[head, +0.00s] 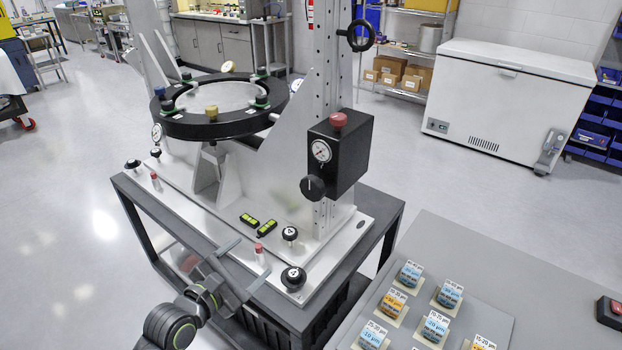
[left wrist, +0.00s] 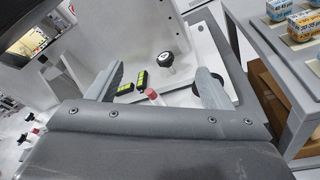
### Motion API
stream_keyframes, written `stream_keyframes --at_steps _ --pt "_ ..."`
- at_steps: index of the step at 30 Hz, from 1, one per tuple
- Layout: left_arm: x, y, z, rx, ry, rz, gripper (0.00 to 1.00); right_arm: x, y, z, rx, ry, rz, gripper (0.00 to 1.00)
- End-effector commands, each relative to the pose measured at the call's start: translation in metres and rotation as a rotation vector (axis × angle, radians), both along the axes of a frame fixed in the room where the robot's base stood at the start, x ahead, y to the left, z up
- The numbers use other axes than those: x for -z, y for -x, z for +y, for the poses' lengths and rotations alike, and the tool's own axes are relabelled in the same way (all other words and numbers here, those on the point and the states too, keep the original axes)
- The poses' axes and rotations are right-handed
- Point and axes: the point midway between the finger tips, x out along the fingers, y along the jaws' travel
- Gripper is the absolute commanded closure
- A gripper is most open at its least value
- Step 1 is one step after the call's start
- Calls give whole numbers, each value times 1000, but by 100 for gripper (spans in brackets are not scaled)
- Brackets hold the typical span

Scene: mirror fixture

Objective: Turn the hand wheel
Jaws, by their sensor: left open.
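The hand wheel (head: 361,35) is a black ring with a small handle, mounted high on the right side of the fixture's upright column. My left gripper (head: 243,266) is far below it, near the front edge of the fixture's base plate. The gripper is open, with nothing seen held between its fingers. In the left wrist view, the open fingers (left wrist: 159,78) frame a red-topped pin (left wrist: 152,95) and a black numbered knob (left wrist: 166,60) beyond. Whether either finger touches anything is hard to tell. The hand wheel is not seen in the left wrist view. My right gripper is not in view.
A black box with a gauge (head: 340,155) and a knob juts from the column below the wheel. A black ring mount (head: 215,125) stands left of the column. Numbered knobs (head: 293,278) and two green levels stand on the base plate. A grey table (head: 450,240) with labelled jars is at right.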

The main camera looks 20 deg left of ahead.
Motion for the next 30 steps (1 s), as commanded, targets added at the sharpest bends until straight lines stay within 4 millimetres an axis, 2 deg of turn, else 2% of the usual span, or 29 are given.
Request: stream_keyframes --at_steps 1,3,6,9,13,17,30 --pt "-34 5 -9 18 83 -28 27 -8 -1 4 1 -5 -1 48" --pt "-65 13 -20 41 195 -49 27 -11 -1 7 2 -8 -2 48" --pt "-96 23 -31 72 309 -64 27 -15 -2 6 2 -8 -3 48" --pt "-111 28 -38 91 372 -68 27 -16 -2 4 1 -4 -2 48" --pt "-116 25 -42 98 399 -71 27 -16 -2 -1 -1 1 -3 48" --pt "-116 9 -47 97 400 -73 27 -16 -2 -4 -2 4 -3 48" --pt "-116 -75 -78 97 399 -70 27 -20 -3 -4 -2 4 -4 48"
